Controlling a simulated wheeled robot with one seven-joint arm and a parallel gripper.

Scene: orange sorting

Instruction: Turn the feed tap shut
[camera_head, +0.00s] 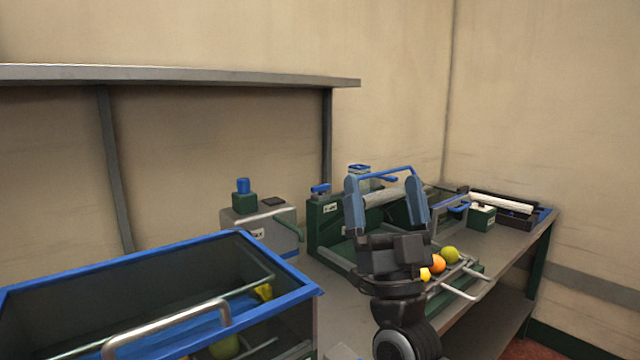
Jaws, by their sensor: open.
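My gripper (386,198) is raised over the bench at the right of centre. Its two fingers stand wide apart and point up and away, with nothing held between them. Behind it is a green and grey machine (325,230), partly hidden by my arm. A small blue lever-like part (320,188) sits on top of the machine's left end, to the left of my fingers and apart from them. A blue knob (243,185) stands on a green block on a grey box (265,230) farther left. I cannot tell for certain which blue part is the feed tap.
A blue-rimmed clear bin (160,261) with fruit in it fills the front left. An orange (438,263) and a yellow-green fruit (450,254) lie beside my wrist. A dark tray (505,207) is at the far right. A grey shelf (180,76) overhangs at left.

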